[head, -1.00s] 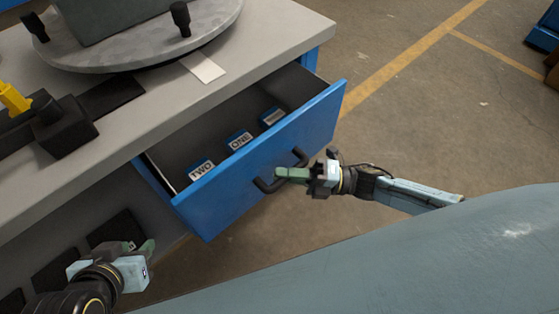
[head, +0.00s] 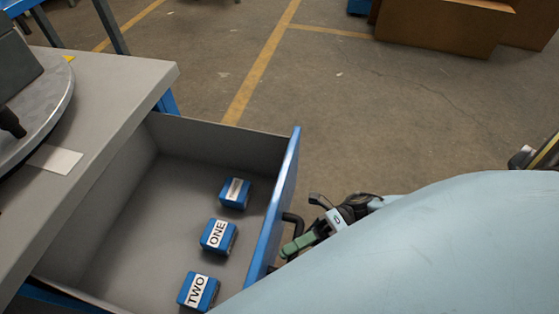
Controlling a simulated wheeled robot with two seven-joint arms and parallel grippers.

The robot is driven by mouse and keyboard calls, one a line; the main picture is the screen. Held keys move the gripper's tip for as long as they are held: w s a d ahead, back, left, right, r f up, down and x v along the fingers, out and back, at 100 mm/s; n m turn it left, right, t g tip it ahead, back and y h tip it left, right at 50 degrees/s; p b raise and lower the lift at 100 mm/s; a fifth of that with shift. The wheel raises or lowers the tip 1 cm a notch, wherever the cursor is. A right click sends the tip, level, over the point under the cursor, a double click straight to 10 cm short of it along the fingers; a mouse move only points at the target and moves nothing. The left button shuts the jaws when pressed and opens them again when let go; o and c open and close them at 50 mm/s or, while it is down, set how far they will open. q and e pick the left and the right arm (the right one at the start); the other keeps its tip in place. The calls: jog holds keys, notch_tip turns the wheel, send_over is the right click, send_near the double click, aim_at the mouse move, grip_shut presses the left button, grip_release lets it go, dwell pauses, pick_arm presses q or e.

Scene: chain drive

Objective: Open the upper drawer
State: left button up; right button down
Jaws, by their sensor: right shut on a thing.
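The upper drawer (head: 180,138) stands pulled well out of the workbench, with its blue front (head: 277,205) turned toward my body. Its black handle (head: 292,219) is on the outer face of that front. My right gripper (head: 291,247) is shut on the handle, its green fingers at the bar. The near end of the drawer front is hidden behind my own light blue body. My left gripper is out of view.
In the drawer lie blue boxes: one marked ONE (head: 218,236), one marked TWO (head: 198,291) and a third (head: 235,193). The grey worktop (head: 120,85) is at left, with a round plate (head: 45,100). Cardboard boxes (head: 440,25) stand far back; the floor between is clear.

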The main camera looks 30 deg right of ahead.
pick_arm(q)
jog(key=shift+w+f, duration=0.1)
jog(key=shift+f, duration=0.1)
pick_arm(e)
jog(key=shift+s+d, duration=0.4)
jog(key=shift+d, duration=0.05)
jog(key=c, duration=1.3)
grip_release()
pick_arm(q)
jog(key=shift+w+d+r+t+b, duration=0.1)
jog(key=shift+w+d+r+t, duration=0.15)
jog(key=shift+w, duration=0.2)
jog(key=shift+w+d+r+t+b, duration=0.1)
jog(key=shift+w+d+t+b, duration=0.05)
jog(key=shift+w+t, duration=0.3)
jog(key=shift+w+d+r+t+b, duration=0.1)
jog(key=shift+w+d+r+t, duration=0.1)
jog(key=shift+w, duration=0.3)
pick_arm(e)
jog(key=shift+s+d+f, duration=0.1)
jog(key=shift+d+f, duration=0.2)
jog(key=shift+d, duration=1.9)
jog(key=shift+s+d+f, duration=0.1)
jog(key=shift+d+f, duration=0.2)
jog(key=shift+d, duration=1.9)
jog(key=shift+d+f, duration=0.3)
jog(key=shift+d, duration=1.9)
